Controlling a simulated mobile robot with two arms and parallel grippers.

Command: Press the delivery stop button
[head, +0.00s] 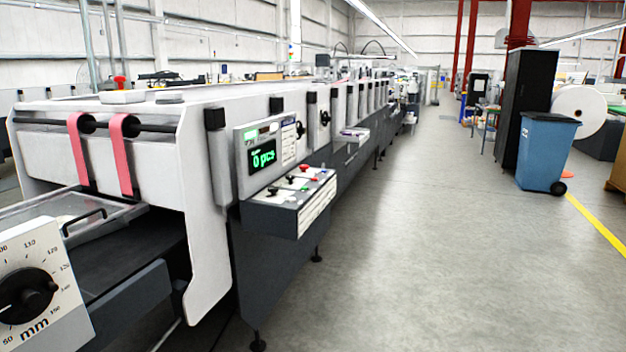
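The folder gluer (180,125) is a long white and dark grey machine running from the left front into the distance. On its side is a control panel (270,150) with a green display reading "0 pcs". Below the display, a sloped console (290,200) carries several small black and red knobs or buttons. Another red button (120,82) stands on a white box on top of the machine. I cannot read which control is the delivery stop button. Neither of my grippers is in view.
A black dial with an mm scale (28,295) is at the lower left. Grey floor (420,240) is clear right of the machine. A blue wheeled bin (545,150) and a tall black cabinet (525,105) stand at the right, near a yellow floor line (595,228).

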